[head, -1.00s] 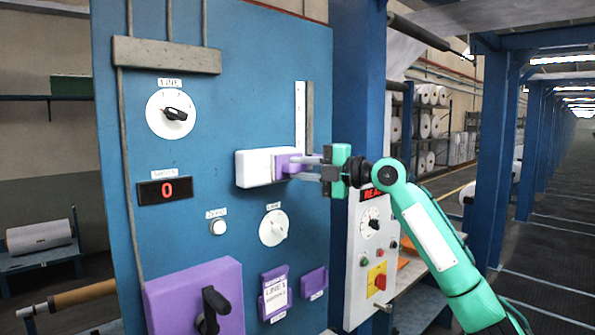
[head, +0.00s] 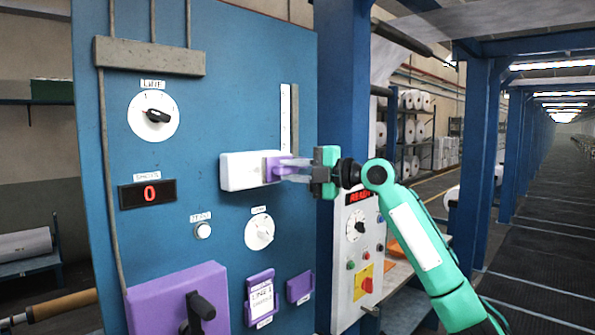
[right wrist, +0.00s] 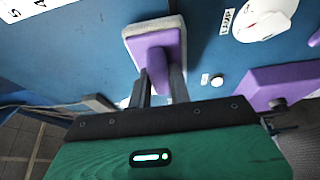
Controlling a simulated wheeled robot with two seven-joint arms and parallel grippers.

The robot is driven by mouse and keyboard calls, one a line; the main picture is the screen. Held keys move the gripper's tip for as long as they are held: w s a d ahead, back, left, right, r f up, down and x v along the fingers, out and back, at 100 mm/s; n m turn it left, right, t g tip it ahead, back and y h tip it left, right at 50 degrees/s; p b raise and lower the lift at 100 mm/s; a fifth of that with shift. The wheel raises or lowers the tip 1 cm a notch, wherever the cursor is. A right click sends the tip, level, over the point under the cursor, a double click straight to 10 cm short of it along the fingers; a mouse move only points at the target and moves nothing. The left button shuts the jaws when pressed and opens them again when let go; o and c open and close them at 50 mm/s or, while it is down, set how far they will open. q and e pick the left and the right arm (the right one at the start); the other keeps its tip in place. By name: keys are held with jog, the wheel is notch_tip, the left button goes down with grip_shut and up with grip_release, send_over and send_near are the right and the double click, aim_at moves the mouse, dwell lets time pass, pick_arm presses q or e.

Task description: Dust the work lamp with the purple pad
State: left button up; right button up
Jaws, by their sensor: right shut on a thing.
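The purple pad (head: 272,170) is at the right end of a white block (head: 240,172) in front of the blue panel. My right gripper (head: 288,171) comes in from the right, shut on the pad. In the right wrist view the pad (right wrist: 155,48) shows as a purple plate with a stem between the fingers (right wrist: 160,90). A pale grey edge surrounds the plate there. I cannot tell whether the white block belongs to the pad or is a separate thing behind it. I cannot single out the work lamp for certain. My left gripper is not in view.
The blue panel (head: 225,100) carries a LINE dial (head: 153,115), a red display (head: 147,194), a lower dial (head: 259,232) and a purple box with a black handle (head: 160,300). A grey control box (head: 347,285) stands right of it. An open aisle (head: 540,260) runs far right.

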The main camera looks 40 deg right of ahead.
jog(key=shift+s+a, duration=0.2)
jog(key=shift+a, duration=2.35)
jog(key=shift+s+a+p, duration=0.1)
jog(key=shift+a+p, duration=0.6)
jog(key=shift+a, duration=1)
jog(key=a+p, duration=0.1)
jog(key=a, duration=0.2)
jog(key=shift+s+a, duration=0.15)
jog(key=s+b, duration=0.3)
jog(key=s, duration=0.3)
jog(key=shift+d, duration=0.25)
